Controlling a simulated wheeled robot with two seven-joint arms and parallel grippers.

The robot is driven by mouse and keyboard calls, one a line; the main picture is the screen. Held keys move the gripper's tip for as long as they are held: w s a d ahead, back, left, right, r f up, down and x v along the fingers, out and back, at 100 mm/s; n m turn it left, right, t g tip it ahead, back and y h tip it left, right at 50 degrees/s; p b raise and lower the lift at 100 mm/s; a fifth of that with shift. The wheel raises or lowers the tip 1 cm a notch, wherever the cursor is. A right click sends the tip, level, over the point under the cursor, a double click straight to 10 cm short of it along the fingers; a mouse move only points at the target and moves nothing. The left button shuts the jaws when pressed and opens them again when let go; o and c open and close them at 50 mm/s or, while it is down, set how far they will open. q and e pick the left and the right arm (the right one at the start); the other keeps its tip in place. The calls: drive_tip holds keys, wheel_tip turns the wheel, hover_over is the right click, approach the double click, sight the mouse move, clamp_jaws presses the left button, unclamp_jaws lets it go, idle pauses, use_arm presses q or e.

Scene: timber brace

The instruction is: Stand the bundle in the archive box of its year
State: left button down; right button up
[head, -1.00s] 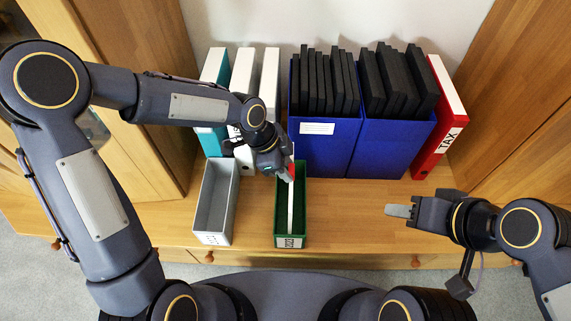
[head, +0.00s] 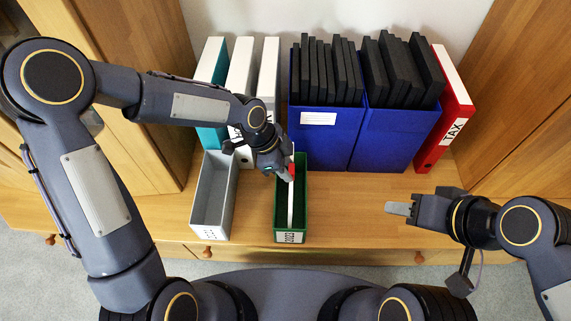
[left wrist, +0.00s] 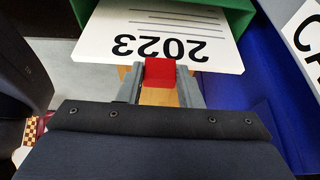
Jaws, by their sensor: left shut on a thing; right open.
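The bundle (head: 290,206) is a thin white slab with a red tab, standing on edge inside the narrow green box (head: 304,205). In the left wrist view the bundle (left wrist: 165,33) reads 2023 upside down, with part of the green box (left wrist: 237,13) behind it. My left gripper (head: 288,172) is shut on the bundle's red tab at the box's far end; the tab also shows in the left wrist view (left wrist: 160,72). The green box's front label is too small to read surely. My right gripper (head: 399,209) is open and empty, right of the box.
A grey open box (head: 212,200) stands left of the green one and looks empty. Behind are white and teal binders (head: 209,75), blue boxes (head: 325,148) of black folders and a red TAX binder (head: 448,125). The shelf between the green box and my right gripper is clear.

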use_arm(q)
wheel_tip(320, 180, down, 3)
drive_tip(key=shift+f+b, duration=0.15)
drive_tip(key=shift+b, duration=1)
drive_tip(key=c, duration=0.9)
unclamp_jaws()
drive_tip(key=shift+o, duration=0.2)
drive_tip(key=o, duration=0.4)
